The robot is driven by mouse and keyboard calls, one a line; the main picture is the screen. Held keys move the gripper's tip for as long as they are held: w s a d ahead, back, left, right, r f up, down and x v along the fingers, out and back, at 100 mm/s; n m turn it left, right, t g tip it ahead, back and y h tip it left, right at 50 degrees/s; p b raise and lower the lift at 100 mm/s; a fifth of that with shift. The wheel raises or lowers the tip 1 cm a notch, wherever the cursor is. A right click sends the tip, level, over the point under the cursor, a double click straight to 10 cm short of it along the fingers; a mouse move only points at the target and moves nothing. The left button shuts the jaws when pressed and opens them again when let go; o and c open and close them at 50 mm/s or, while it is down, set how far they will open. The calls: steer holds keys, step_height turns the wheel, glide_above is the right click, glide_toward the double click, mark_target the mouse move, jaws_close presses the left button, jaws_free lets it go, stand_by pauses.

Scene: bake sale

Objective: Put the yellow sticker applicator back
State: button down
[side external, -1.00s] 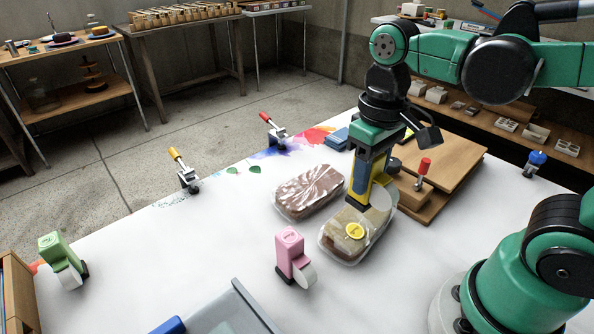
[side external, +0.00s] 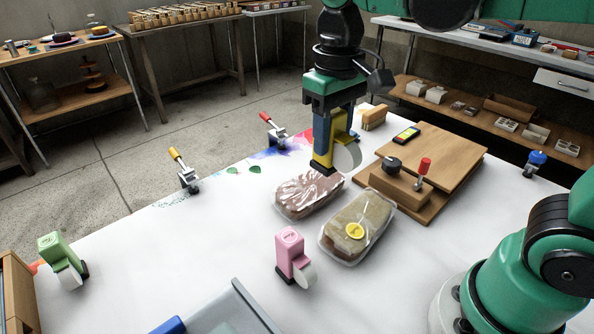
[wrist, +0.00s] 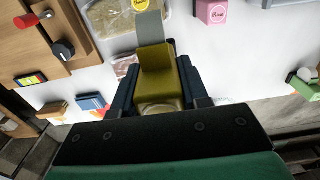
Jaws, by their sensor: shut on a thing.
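My gripper (side external: 325,165) is shut on the yellow sticker applicator (side external: 342,128). It holds the applicator in the air over the far end of the brown loaf pack (side external: 305,195). The applicator's white round part faces right in the side view. In the wrist view the yellow applicator (wrist: 160,75) sits between the dark jaws, with a grey strip at its end. A pale loaf pack (side external: 372,218) with a round yellow sticker (side external: 355,230) lies to the right. A pink applicator (side external: 290,252) and a green applicator (side external: 60,255) stand on the white table.
A wooden board (side external: 450,160) with a red-handled lever (side external: 422,170) stands right of the packs. Clamps with yellow (side external: 180,165) and red (side external: 270,125) handles grip the far edge. A grey bin (side external: 235,312) is at the front. The table's left middle is clear.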

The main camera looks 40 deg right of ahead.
steer(key=w+a+r, duration=0.5)
steer(key=w+a, duration=0.5)
steer(key=f, duration=2)
steer(key=shift+w+a, duration=0.1)
steer(key=shift+w, duration=0.1)
steer(key=shift+f, duration=0.1)
steer(key=shift+c, duration=2.2)
jaws_free()
steer(key=shift+f, duration=0.1)
